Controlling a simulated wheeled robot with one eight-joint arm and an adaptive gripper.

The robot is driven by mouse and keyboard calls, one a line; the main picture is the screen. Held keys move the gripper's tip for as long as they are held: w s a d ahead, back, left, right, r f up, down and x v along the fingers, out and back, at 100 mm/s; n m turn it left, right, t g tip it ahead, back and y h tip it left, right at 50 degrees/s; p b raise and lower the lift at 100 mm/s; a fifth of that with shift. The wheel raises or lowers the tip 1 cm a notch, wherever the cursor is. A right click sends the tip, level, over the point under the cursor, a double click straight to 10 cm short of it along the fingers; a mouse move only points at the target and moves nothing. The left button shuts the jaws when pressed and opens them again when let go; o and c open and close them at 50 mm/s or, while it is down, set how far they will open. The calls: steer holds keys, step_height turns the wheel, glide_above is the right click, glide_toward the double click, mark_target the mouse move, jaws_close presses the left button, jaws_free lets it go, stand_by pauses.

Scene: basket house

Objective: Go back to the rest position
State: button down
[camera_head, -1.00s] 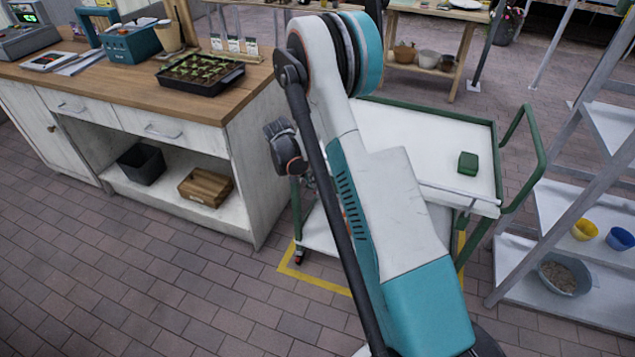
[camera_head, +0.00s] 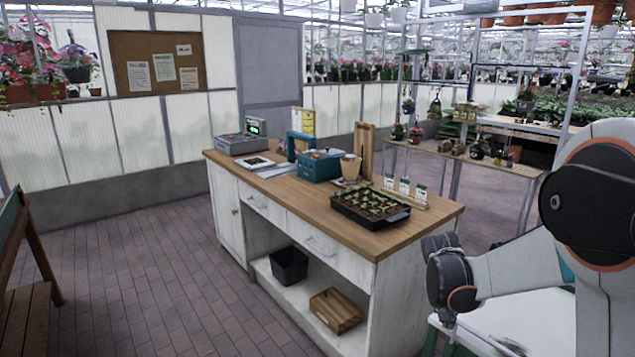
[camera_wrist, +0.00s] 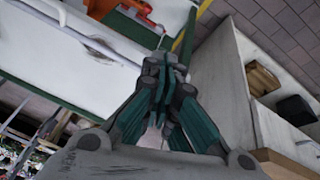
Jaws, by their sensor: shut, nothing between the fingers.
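My gripper (camera_wrist: 160,88) shows in the wrist view with its dark grey and teal fingers closed together and nothing between them. It hangs over the floor gap between the white cart (camera_wrist: 82,85) on the left and the wooden-topped white counter (camera_wrist: 232,85) on the right. In the head view my arm fills the right edge, beside the near right end of the counter (camera_head: 350,243). My fingertips are not clearly visible there. Part of the cart (camera_head: 530,325) shows behind my arm, the rest of it hidden.
The brick floor (camera_head: 150,285) at left is clear; a wooden bench (camera_head: 25,315) stands at the far left.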

steer(key=s+a+r+n+t+y, duration=0.25)
steer(key=s+a+r, duration=0.45)
steer(key=s+r, duration=0.55)
steer(key=s+a+r+n+t, duration=0.1)
steer(key=s+a+n, duration=0.1)
steer(key=s, duration=0.5)
steer(key=s+a+n+t+y, duration=0.1)
steer(key=s+a+n, duration=0.1)
steer(key=s+a, duration=0.2)
steer(key=s, duration=0.3)
steer(key=shift+a+r, duration=0.25)
steer(key=shift+r, duration=0.15)
steer(key=shift+s+n+t, duration=0.1)
steer(key=shift+n+t, duration=0.15)
